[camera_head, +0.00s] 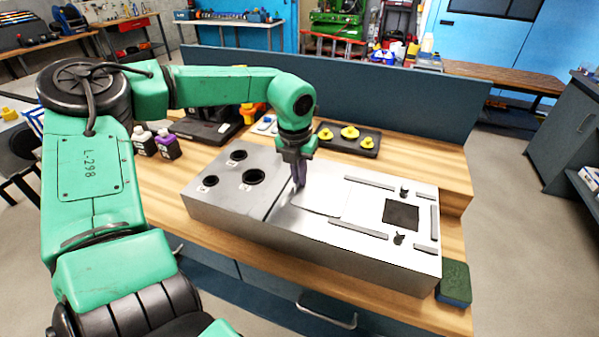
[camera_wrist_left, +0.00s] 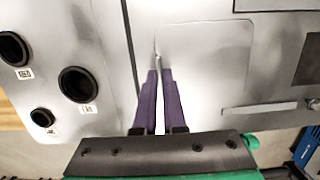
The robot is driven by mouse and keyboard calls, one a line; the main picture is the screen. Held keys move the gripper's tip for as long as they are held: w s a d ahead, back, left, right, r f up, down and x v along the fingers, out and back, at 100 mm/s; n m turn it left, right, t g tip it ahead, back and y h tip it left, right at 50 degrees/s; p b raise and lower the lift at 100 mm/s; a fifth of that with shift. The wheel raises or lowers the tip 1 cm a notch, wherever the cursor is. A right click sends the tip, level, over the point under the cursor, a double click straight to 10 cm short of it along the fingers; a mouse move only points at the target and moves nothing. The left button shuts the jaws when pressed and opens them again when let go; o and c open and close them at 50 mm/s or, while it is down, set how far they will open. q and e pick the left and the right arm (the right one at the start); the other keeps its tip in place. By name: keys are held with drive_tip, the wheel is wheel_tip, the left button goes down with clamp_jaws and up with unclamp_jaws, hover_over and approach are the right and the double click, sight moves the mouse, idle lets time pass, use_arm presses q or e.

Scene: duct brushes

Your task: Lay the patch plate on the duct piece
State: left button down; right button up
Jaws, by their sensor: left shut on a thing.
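The patch plate (camera_head: 325,197) is a thin, pale metal sheet with rounded corners. It appears flat over the left part of the duct piece's top, left of the dark square opening (camera_head: 400,215). The plate also shows in the left wrist view (camera_wrist_left: 205,65). The duct piece (camera_head: 350,252) is a long grey metal box on the bench, with strips and small black clamps around the opening. My left gripper (camera_head: 299,184) points down at the plate's left edge. Its purple fingers (camera_wrist_left: 158,72) are shut on a thin upright part there. My right gripper is out of view.
A metal block with three round holes (camera_head: 222,205) adjoins the duct piece on the left. Behind are a black tray (camera_head: 365,150) with yellow knobs and a raised blue panel (camera_head: 420,100). Bottles (camera_head: 166,146) stand at the left. A green-topped block (camera_head: 455,280) sits at the right front.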

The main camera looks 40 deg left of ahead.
use_arm(q)
drive_tip(key=shift+w+f, duration=0.15)
drive_tip(key=shift+f, duration=0.05)
drive_tip(key=c, duration=1)
unclamp_jaws()
drive_tip(key=shift+r, duration=0.1)
drive_tip(key=shift+r, duration=0.25)
wheel_tip(320, 180, up, 12)
drive_tip(key=s+b, duration=0.1)
drive_tip(key=s, duration=0.1)
drive_tip(key=shift+d+f+b, duration=0.25)
drive_tip(key=shift+d+b, duration=0.05)
drive_tip(key=shift+b, duration=0.05)
